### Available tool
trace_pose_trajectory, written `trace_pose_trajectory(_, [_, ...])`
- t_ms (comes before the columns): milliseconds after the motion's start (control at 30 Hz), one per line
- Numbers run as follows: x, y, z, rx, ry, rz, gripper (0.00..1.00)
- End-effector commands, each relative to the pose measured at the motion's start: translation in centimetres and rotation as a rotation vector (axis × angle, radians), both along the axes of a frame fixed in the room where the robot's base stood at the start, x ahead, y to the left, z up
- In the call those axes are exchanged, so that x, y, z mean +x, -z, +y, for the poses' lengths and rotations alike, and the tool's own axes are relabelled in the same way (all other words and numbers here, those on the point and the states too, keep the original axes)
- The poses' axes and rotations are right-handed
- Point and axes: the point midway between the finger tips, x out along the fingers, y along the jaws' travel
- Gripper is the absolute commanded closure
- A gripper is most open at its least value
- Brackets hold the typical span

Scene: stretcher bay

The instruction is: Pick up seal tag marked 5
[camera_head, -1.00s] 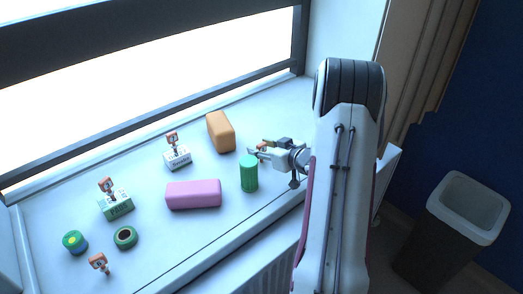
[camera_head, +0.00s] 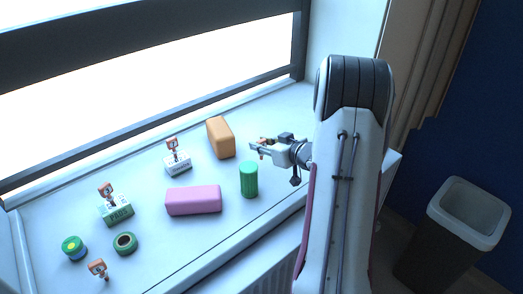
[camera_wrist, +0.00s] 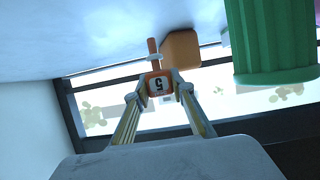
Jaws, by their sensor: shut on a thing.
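My gripper (camera_wrist: 160,88) is shut on an orange seal tag (camera_wrist: 160,86) with a white face that bears the digit 5, upside down in the wrist view. In the head view my gripper (camera_head: 257,149) is at the right of the sill, right of the orange block and above the green cylinder, and only a bit of the tag shows. Other orange tags stand on a white box (camera_head: 178,163), on a green-and-white box (camera_head: 117,211), and on the sill at the front left (camera_head: 98,268).
On the white sill (camera_head: 150,250) are an orange block (camera_head: 220,138), a pink block (camera_head: 194,200), a green cylinder (camera_head: 249,180), a green tape roll (camera_head: 125,243) and a green-and-yellow round tub (camera_head: 74,248). A bin (camera_head: 455,230) stands on the floor at right.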

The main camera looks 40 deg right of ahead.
Motion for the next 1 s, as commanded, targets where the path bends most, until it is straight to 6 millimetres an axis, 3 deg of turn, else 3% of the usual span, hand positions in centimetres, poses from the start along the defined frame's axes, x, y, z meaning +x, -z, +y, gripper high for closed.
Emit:
trace_pose_trajectory(200, [0.0, -3.1, 0.0, -0.003, 0.000, -0.002, 0.88])
trace_pose_trajectory(500, [0.0, -5.7, 0.0, -0.001, 0.001, -0.001, 0.88])
trace_pose_trajectory(1000, [0.0, -6.1, 0.0, 0.000, 0.000, 0.001, 0.88])
